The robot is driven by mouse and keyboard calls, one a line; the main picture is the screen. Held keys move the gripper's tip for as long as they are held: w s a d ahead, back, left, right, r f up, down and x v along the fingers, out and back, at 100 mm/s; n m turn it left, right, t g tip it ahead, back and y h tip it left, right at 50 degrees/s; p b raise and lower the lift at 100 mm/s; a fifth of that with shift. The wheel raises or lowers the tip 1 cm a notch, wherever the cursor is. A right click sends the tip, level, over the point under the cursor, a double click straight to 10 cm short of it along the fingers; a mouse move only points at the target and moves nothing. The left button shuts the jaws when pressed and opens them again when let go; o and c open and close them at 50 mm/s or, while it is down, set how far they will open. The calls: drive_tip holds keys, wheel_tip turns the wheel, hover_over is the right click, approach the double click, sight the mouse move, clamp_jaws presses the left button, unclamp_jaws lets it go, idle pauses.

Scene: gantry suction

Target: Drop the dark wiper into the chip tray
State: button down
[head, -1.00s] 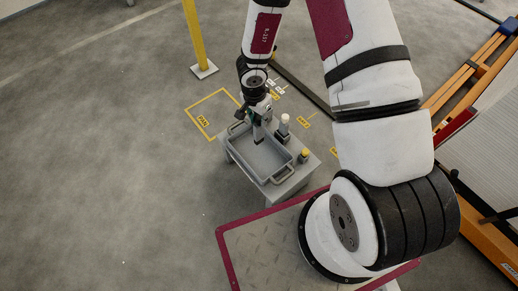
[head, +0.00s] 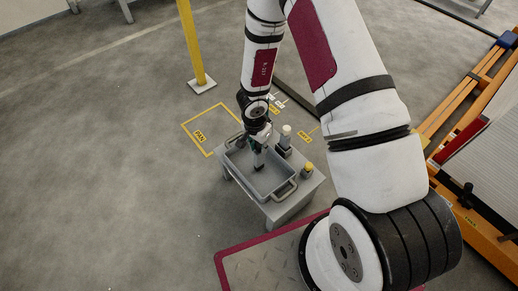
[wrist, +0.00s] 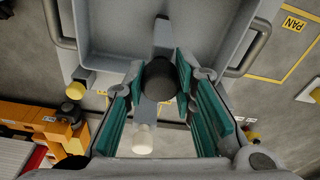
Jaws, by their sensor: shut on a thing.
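The grey chip tray (head: 272,184), open-topped with a handle at each end, sits on a grey stand. My gripper (head: 259,147) is over the tray, pointing down. In the wrist view, the teal-padded fingers of my gripper (wrist: 158,86) close around the dark rounded part of the wiper (wrist: 158,76). A grey strip in line with it reaches over the tray floor. In the head view the wiper's dark lower end (head: 259,168) shows inside the tray's outline. I cannot tell whether it touches the floor. The tray (wrist: 110,28) fills the top of the wrist view.
A white-topped bottle (head: 286,132) and a yellow-capped item (head: 307,169) stand on the stand beside the tray. A yellow post (head: 190,40) rises behind. An orange frame (head: 470,85) is at the right.

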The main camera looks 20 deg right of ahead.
drive_tip(key=shift+f, duration=0.35)
drive_tip(key=c, duration=1.3)
unclamp_jaws()
drive_tip(key=r+p, duration=0.3)
drive_tip(key=r, duration=0.1)
drive_tip(key=a+r+p, duration=0.1)
drive_tip(key=r+p, duration=0.1)
drive_tip(key=r, duration=0.2)
drive_tip(key=r+p, duration=0.3)
drive_tip(key=r, duration=0.1)
drive_tip(key=shift+s+a+r+p, duration=0.1)
drive_tip(key=shift+s+a+p, duration=0.05)
drive_tip(key=shift+s+p, duration=0.2)
drive_tip(key=shift+r, duration=0.1)
